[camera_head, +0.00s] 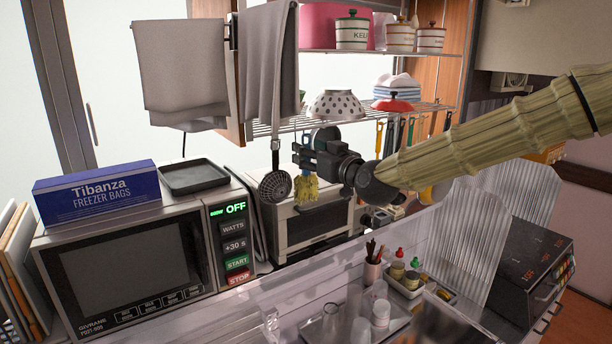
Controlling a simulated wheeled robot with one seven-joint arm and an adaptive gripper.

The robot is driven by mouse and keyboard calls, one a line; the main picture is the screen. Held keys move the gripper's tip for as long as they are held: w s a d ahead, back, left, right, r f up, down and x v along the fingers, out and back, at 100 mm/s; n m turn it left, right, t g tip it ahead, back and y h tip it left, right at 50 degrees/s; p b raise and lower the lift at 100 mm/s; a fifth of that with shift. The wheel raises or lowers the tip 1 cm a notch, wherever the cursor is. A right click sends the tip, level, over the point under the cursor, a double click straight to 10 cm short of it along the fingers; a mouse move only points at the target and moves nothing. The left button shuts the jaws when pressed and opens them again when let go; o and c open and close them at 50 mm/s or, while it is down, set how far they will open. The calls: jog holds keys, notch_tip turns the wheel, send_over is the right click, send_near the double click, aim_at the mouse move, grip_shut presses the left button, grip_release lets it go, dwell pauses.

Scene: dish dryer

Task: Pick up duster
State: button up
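A small yellow, bristly thing (305,188), which looks like the duster, hangs just below the tip of my gripper (302,156). My arm in its beige sleeve reaches in from the right, below the wire shelf. The dark gripper points left and away from the camera. It covers the upper part of the yellow thing, so I cannot tell whether it touches or holds it. The finger gap is too small and dark to read.
A slotted ladle (275,182) hangs close left of my gripper, and grey towels (183,72) hang beyond it. The wire shelf (350,116) carries a dotted bowl (337,104). A microwave (130,262) and a toaster oven (312,222) stand below.

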jog(key=shift+p+x, duration=0.3)
jog(key=shift+x, duration=0.65)
grip_shut()
jog(key=shift+r, duration=0.15)
